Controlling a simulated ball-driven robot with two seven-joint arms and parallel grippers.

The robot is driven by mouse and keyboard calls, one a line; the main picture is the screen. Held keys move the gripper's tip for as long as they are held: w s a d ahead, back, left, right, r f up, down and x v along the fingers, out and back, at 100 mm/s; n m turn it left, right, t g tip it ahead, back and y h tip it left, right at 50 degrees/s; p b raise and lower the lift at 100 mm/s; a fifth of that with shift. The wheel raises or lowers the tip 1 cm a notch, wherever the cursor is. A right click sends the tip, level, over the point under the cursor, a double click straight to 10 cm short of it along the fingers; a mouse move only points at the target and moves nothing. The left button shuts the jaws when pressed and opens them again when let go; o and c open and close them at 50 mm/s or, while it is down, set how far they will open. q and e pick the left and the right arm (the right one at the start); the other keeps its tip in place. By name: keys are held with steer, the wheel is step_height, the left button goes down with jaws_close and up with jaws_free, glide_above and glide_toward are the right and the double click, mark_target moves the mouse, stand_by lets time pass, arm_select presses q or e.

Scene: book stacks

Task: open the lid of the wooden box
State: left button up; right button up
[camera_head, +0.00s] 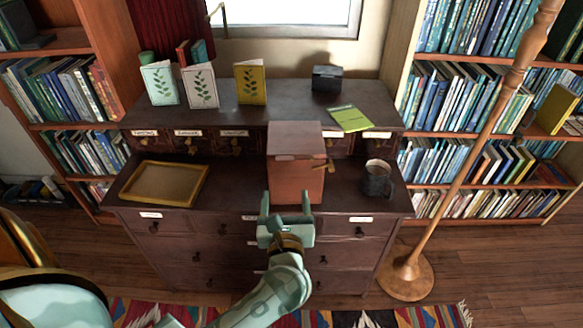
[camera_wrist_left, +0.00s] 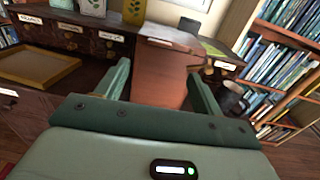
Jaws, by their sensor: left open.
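The wooden box (camera_head: 297,180) is tall and reddish-brown. It stands on the lower top of the dark dresser, near its middle. Its lid (camera_head: 295,140) looks shut, lying flat on top. A small brass-coloured piece (camera_head: 326,166) sticks out at the box's right side. My left gripper (camera_head: 286,205) is open, in front of the lower part of the box, with its fingers pointing at it. In the left wrist view, the box (camera_wrist_left: 160,80) shows between and beyond the open fingers. Nothing is between the fingertips. My right gripper does not show.
A wooden tray (camera_head: 122,184) lies left of the box, and a dark mug (camera_head: 377,182) stands to its right. Cards, a green booklet (camera_head: 350,118) and a dark small box (camera_head: 327,78) are on the upper shelf. A wooden lamp pole (camera_head: 470,150) stands at right.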

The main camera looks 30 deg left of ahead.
mark_target(285, 162)
arm_select(q)
steer(key=b+x, duration=0.1)
steer(key=x, duration=1)
steer(key=shift+w+a, duration=0.1)
steer(key=shift+a, duration=0.05)
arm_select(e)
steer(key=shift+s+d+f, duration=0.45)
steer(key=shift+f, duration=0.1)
